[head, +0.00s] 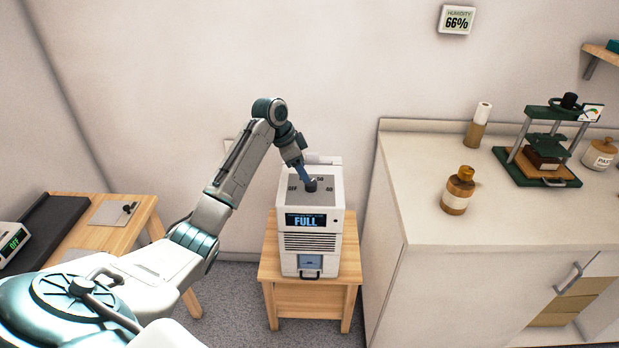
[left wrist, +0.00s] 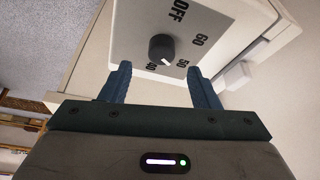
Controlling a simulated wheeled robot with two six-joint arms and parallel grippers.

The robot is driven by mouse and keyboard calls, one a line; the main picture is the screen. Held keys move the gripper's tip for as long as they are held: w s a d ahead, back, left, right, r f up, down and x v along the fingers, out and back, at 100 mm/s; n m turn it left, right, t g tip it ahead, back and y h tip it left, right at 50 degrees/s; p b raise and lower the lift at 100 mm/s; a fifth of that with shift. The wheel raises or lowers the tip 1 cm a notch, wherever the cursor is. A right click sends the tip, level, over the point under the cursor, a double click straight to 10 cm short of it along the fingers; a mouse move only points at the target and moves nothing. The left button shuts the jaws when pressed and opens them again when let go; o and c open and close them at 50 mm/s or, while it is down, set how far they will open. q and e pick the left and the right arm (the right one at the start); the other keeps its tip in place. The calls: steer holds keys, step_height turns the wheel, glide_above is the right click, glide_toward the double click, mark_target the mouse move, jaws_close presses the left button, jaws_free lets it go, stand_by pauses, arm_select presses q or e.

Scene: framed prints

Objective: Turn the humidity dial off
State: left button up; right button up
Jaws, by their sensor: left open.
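The humidity dial (head: 311,185) is a black knob on the grey top panel of a white boxy machine (head: 290,250). In the left wrist view the dial (left wrist: 163,47) has OFF, 60, 50 and 40 printed around it. Its white mark points down and right, towards the 50 side. My left gripper (head: 304,174) is right above the panel, close to the dial. In the left wrist view its two blue fingers (left wrist: 158,72) are spread apart with nothing between them, and the dial lies just beyond their tips. My right gripper is not in view.
The machine's front display reads FULL. It stands on a small wooden table (head: 312,298). A white counter (head: 420,215) with a brown bottle (head: 458,190) and a green press (head: 545,148) is at right. A wall display (head: 456,20) reads 66%. A wooden bench (head: 100,235) is at left.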

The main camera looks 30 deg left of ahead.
mark_target(311, 185)
arm_select(q)
steer(key=x, duration=0.3)
steer(key=shift+w+d+f, duration=0.1)
steer(key=shift+w+f, duration=0.05)
steer(key=shift+f, duration=0.05)
steer(key=shift+x, duration=1.2)
steer(key=shift+c, duration=1.1)
steer(key=c, duration=0.7)
steer(key=shift+p, duration=0.3)
steer(key=shift+c, duration=0.4)
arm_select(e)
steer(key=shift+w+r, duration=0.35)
